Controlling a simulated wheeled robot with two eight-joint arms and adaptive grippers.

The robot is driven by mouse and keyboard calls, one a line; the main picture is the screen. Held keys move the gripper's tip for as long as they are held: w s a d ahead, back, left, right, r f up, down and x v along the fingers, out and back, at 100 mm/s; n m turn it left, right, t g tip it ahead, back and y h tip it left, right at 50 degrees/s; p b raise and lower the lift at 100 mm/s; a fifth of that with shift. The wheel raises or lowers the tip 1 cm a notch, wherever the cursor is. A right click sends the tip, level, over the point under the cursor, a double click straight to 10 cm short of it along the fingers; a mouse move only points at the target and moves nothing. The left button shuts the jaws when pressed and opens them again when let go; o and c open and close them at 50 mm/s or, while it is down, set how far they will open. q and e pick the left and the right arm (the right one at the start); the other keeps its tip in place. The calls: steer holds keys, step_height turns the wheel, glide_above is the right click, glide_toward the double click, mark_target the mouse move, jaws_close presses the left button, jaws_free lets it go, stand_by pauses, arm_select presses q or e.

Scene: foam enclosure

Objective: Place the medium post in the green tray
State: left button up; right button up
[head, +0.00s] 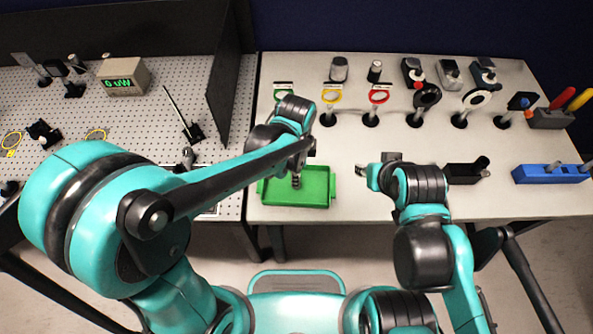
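The green tray (318,198) lies at the front left of the white table. My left gripper (298,166) is over the tray, pointing down. A small dark metallic post (296,181) shows just below it, over the tray floor. I cannot tell whether the fingers hold it or whether it touches the tray. The blue rack (535,175) at the right front edge has a couple of short metal posts in it. My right gripper (366,172) is to the right of the tray, apart from it. Its finger opening is not clear, and I see nothing in it.
A black holder (466,172) lies between my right arm and the blue rack. Several mounted optics and coloured rings stand along the back.

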arm_select(q)
step_height(320, 180, up, 12)
steer(key=p, duration=0.3)
steer(key=s+a+r+n+t, duration=0.1)
steer(key=s+a+n+t, duration=0.1)
steer(key=a+n, duration=0.7)
steer(key=s+a+r+n+t, duration=0.1)
steer(key=s+a+n+t, duration=0.2)
steer(key=a+n, duration=0.6)
steer(key=shift+r+n+t, duration=0.25)
steer(key=shift+n+t, duration=0.15)
steer(key=shift+t, duration=0.7)
steer(key=shift+d, duration=0.1)
